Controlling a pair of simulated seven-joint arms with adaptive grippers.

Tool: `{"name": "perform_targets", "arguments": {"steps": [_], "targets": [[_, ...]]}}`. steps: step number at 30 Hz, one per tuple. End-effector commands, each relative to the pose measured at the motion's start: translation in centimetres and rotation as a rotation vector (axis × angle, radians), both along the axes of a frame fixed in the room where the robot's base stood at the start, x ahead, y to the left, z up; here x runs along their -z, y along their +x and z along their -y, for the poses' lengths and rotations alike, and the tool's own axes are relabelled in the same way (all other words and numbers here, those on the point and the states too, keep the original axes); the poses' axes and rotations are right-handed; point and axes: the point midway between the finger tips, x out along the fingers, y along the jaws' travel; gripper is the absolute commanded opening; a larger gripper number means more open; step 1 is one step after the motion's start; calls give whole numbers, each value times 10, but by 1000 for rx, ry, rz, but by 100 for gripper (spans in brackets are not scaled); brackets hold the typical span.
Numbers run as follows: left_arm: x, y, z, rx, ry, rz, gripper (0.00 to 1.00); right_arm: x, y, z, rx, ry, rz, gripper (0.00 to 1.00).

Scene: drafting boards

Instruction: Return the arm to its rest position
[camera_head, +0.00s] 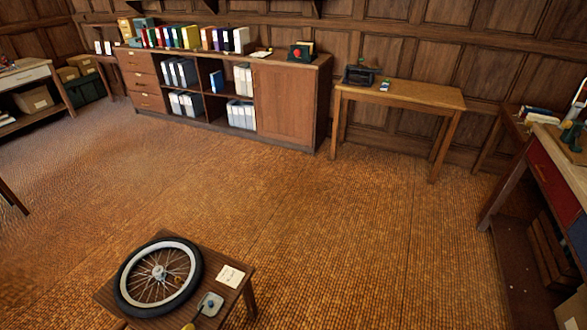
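Neither of my arms nor grippers shows in the head view. A low wooden table (236,262) stands at the bottom left of the picture. A spoked wheel with a black tyre (126,281) lies flat on it. A paper note (230,276) with writing lies to the right of the wheel. A yellow piece (188,326) shows at the bottom edge, too cut off to identify.
A long wooden cabinet (290,107) with binders and books stands along the back wall. A wooden side table (425,95) with a dark device (358,75) is to its right. A workbench (552,177) stands at the right edge. The woven floor (340,215) between is clear.

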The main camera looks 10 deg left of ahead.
Motion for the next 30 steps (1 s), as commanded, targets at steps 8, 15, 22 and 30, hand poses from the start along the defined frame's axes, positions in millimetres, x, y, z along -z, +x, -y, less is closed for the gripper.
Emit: {"name": "perform_targets", "arguments": {"steps": [8,15,22,30], "targets": [[69,5,14,12,-59,-53,31,0,0,0,0,0,0,31],[169,-5,33,13,-149,-130,31,0,0,0,0,0,0,31],[278,-40,49,-16,-255,-216,31,0,0,0,0,0,0,31],[382,-110,58,-88,-364,-309,31,0,0,0,0,0,0,31]]}}
